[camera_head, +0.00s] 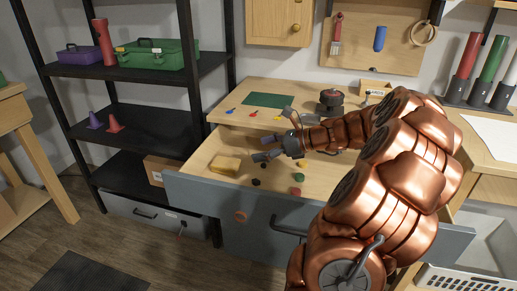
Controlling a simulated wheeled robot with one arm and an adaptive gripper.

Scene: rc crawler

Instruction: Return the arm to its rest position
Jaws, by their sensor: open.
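My copper-coloured arm reaches from the lower right up and then left over an open drawer (215,215). My gripper (262,148) is open above the drawer, its fingers pointing left. A small purple-grey thing (267,140) shows by the fingers; I cannot tell whether it touches them. Inside the drawer lie a yellow block (226,165) at the left and several small round pieces, among them a green one (298,177), a red one (295,190) and dark ones (261,167). My arm hides the drawer's right part.
The workbench (225,118) behind holds a green mat (268,100), small coloured tools and a dark round device (331,98). A black shelf (130,125) with a green toolbox (158,54) stands left. A white perforated basket (470,280) is at lower right. The floor at lower left is mostly clear.

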